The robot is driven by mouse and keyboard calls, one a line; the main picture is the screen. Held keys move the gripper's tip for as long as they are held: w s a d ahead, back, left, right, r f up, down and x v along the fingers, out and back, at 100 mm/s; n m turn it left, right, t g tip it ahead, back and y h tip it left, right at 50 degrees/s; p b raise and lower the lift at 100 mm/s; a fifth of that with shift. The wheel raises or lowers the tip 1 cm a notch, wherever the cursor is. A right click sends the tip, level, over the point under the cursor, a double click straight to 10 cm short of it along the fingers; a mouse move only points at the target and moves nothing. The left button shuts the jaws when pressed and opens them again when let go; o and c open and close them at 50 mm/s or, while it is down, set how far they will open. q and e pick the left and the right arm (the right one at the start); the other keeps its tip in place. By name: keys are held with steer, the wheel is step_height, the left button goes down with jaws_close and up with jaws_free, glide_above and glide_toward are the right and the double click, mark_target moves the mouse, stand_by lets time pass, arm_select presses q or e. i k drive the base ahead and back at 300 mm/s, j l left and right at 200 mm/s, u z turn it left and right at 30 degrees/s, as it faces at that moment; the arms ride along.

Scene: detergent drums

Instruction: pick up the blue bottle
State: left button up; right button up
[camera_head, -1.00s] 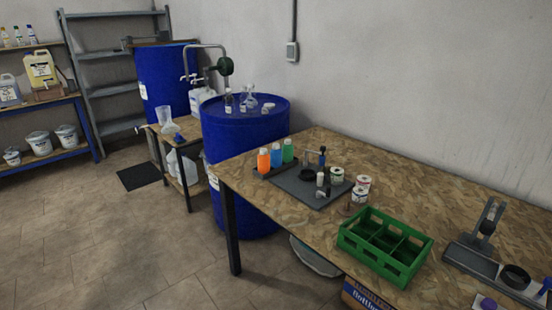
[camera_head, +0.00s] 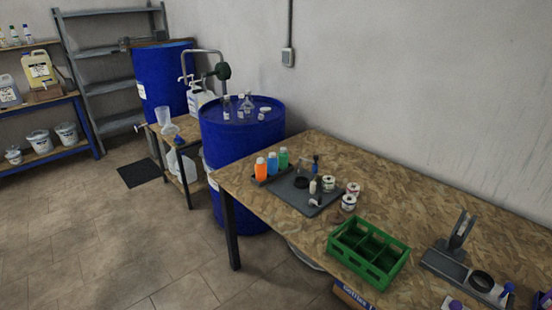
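The blue bottle (camera_head: 273,165) stands upright on the wooden table, in a dark tray, between an orange bottle (camera_head: 261,170) on its left and a green bottle (camera_head: 284,159) on its right. All three have pale caps and stand close together. Neither of my grippers is in view.
A dark mat (camera_head: 303,190) with small jars and tools lies right of the bottles. An empty green crate (camera_head: 336,240) sits near the table's front edge. A grey stand (camera_head: 447,262) is at the right. A blue drum (camera_head: 235,140) with glassware rises behind the table's left end.

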mark_target(271, 161)
steer(key=i+l+u, duration=0.1)
steer(key=i+u, duration=0.15)
steer(key=i+l+u, duration=0.3)
steer(key=i+j+u, duration=0.25)
steer(key=i+u, duration=0.85)
steer(key=i, duration=1.05)
steer(key=i+z, duration=0.1)
steer(key=z, duration=0.25)
steer(key=i+z, duration=0.15)
steer(key=z, duration=0.2)
steer(key=i+j+z, duration=0.1)
steer(key=z, duration=0.8)
steer(key=i+j+z, duration=0.1)
steer(key=z, duration=0.4)
steer(key=j+z, duration=0.2)
steer(key=z, duration=0.3)
